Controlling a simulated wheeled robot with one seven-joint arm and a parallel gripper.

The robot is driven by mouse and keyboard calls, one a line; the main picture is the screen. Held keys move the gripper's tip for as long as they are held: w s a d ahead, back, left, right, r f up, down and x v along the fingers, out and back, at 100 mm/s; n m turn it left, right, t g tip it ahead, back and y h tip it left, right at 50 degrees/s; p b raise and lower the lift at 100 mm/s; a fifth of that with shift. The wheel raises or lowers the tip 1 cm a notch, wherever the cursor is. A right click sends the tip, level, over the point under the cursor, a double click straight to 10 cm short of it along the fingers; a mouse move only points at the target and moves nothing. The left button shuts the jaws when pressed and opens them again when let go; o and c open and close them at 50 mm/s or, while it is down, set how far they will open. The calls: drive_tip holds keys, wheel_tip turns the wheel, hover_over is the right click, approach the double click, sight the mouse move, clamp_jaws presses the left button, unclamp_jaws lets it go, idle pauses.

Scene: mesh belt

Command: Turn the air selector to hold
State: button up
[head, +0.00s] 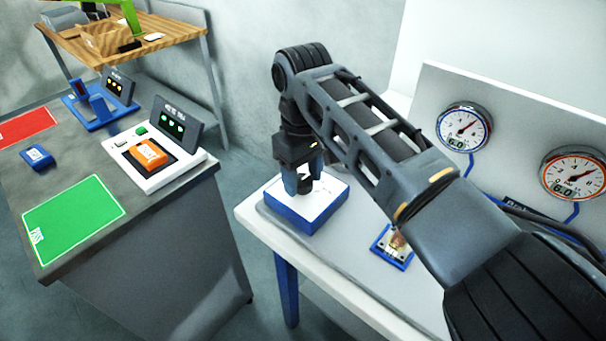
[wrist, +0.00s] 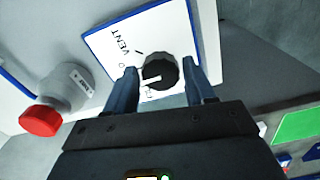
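The air selector is a black round knob (wrist: 160,71) on a white panel (wrist: 105,42) with a blue edge. In the head view this panel tops a blue-sided box (head: 316,214) on the white bench. A white line on the knob points left and slightly down in the wrist view. "VENT" and "0" show beside it; another label below is partly hidden by the knob and my gripper. My gripper (wrist: 161,80) is over the box with a blue finger on each side of the knob. Narrow gaps show between the fingers and the knob.
A grey cylinder with a red cap (wrist: 40,120) stands beside the panel. A small blue-edged brass fitting (head: 396,243) and two gauges (head: 465,127) are right of the box. A separate grey counter (head: 130,205) stands left, across a floor gap.

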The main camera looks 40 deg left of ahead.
sight(303, 180)
drive_tip(key=shift+o, duration=1.3)
wheel_tip(303, 180, up, 8)
drive_tip(key=shift+f+b, duration=0.1)
drive_tip(key=shift+b, duration=0.65)
